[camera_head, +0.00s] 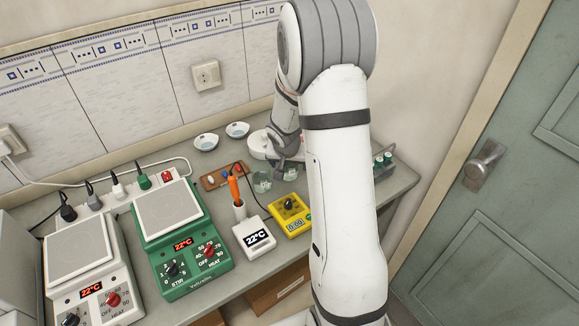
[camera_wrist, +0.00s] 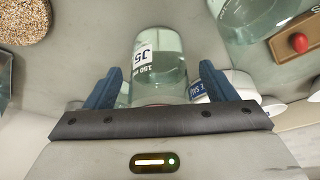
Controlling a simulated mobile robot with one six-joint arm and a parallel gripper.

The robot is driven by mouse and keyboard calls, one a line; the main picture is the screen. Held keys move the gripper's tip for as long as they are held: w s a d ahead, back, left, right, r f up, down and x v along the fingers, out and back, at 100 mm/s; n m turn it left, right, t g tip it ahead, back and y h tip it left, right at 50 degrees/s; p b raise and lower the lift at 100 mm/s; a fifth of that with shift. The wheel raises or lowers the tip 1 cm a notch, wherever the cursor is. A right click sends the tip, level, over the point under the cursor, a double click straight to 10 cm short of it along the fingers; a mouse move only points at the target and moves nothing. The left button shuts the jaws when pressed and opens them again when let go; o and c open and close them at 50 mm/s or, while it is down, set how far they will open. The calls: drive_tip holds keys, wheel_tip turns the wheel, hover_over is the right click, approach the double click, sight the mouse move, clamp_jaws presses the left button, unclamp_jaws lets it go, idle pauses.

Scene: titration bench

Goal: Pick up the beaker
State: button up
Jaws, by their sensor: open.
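A clear glass beaker (camera_wrist: 158,60) with a white printed label stands between the two blue fingers of my gripper (camera_wrist: 160,78) in the wrist view. The fingers are apart, with a visible gap on each side of the glass. In the head view my gripper (camera_head: 287,162) is low over the bench at the back, and a glass vessel (camera_head: 290,174) shows just below it, partly hidden. A second, larger-looking glass vessel (camera_wrist: 252,18) is at the upper right of the wrist view, near a wooden board. It also shows in the head view (camera_head: 262,183).
The wooden board (camera_head: 216,178) holds small coloured pieces. White bowls (camera_head: 206,142) stand behind. My arm hides part of the bench's right side.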

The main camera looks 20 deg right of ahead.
drive_tip(key=shift+f, duration=0.25)
drive_tip(key=shift+c, duration=0.4)
drive_tip(key=c, duration=1.1)
